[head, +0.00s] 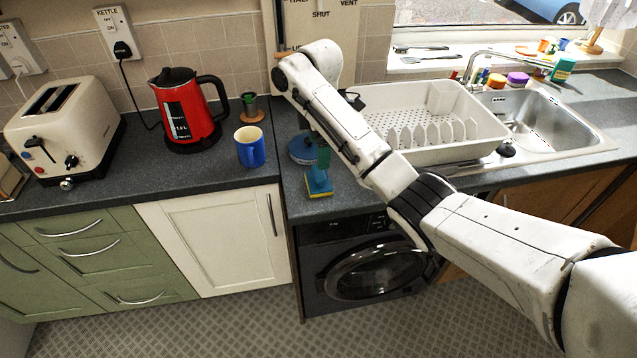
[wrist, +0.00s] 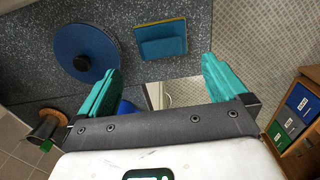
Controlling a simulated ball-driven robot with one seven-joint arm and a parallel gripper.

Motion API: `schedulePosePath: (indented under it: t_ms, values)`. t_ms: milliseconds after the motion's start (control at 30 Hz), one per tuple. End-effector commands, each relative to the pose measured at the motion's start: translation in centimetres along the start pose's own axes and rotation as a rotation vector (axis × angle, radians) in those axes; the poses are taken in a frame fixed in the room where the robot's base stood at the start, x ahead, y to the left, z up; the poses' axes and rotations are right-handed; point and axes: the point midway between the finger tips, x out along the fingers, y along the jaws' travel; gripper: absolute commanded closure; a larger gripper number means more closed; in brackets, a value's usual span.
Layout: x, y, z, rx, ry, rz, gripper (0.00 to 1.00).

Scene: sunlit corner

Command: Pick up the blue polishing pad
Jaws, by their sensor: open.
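One is a flat round blue pad with a black knob, in the wrist view (wrist: 87,52) at upper left and in the head view (head: 301,146) beside my gripper. The other is a rectangular blue block with a yellow edge, in the wrist view (wrist: 161,40) and in the head view (head: 319,187) near the worktop's front edge. I cannot tell for sure which is the polishing pad. My gripper (wrist: 163,87), with teal fingers, is open and empty above the worktop. The block lies ahead of the finger gap.
A white dish rack (head: 470,146) and a sink (head: 552,122) are to the right. The worktop's front edge is close to the block.

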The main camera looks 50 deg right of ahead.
Motion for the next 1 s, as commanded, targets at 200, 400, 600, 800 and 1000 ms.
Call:
schedulePosePath:
  t_ms: [200, 400, 600, 800, 1000]
  values:
    - [3.2, -0.1, 0.0, 0.002, 0.000, -0.004, 0.00]
    - [4.9, -0.1, 0.0, 0.002, 0.000, -0.002, 0.00]
    - [7.7, -0.3, -0.1, 0.002, 0.000, -0.002, 0.00]
    - [9.5, -0.3, -0.1, 0.002, 0.001, 0.000, 0.00]
    - [9.6, -0.3, -0.1, 0.002, 0.002, 0.001, 0.00]
